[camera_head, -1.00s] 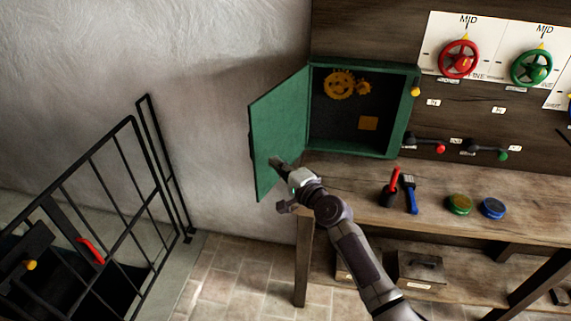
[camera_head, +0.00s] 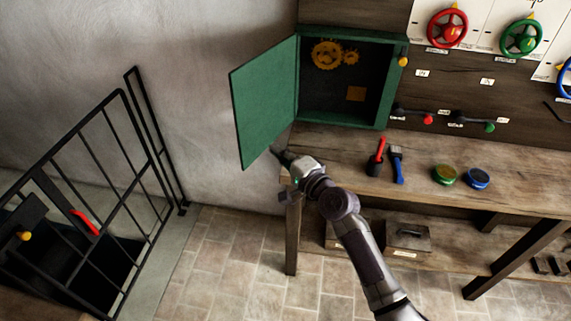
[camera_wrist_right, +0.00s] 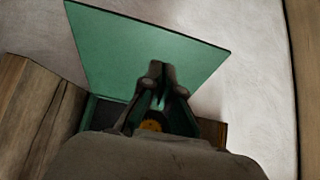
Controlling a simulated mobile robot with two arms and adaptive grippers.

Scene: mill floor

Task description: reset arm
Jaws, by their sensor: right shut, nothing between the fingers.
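My right gripper (camera_head: 283,155) is shut and empty. In the head view it is in front of the lower right part of the open green cabinet door (camera_head: 264,100), near the left end of the workbench. I cannot tell whether it touches the door. In the right wrist view the fingers (camera_wrist_right: 162,80) are closed together in front of the green door (camera_wrist_right: 120,50). The green cabinet (camera_head: 385,85) stands open on the workbench, with yellow gears (camera_head: 327,55) inside. My left gripper is not in view.
The wooden workbench (camera_head: 330,150) carries a red-handled tool (camera_head: 380,150), a blue brush (camera_head: 397,165), a green tin (camera_head: 445,175) and a blue tin (camera_head: 477,178). A black railing (camera_head: 125,180) stands at the left. Bare tiled floor (camera_head: 230,250) lies between railing and bench.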

